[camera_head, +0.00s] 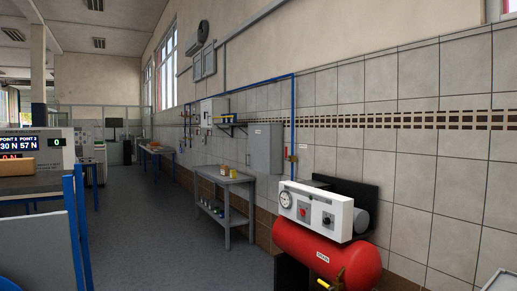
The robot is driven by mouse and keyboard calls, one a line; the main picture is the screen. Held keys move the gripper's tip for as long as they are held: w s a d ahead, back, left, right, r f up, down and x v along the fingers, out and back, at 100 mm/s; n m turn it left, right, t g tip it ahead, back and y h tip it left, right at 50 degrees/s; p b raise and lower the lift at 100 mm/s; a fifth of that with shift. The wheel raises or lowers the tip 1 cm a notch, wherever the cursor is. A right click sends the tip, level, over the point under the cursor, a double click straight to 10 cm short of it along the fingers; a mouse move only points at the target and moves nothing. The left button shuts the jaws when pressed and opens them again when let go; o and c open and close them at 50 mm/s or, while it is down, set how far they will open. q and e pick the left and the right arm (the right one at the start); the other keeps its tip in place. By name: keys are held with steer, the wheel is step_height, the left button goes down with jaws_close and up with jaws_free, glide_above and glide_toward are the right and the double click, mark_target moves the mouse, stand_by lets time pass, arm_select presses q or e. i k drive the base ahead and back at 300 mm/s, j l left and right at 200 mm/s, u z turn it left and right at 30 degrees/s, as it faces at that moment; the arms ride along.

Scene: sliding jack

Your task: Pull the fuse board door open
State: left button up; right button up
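A grey wall cabinet (265,148) with a flat front hangs on the tiled wall, right of the picture's middle. Its front looks closed. A lighter box (207,111) is mounted farther along the same wall. I cannot tell for sure which of these is the fuse board, as the labels are too small to read. Neither of my grippers shows in the head view.
A red tank (325,253) with a white control panel (315,209) stands at the front right. A grey table (226,178) stands against the wall below the cabinet. Blue-legged benches are at the left. The grey floor (165,235) between is clear.

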mark_target(260, 155)
steer(key=i, duration=5.45)
steer(key=j+u, duration=0.05)
steer(key=j, duration=0.2)
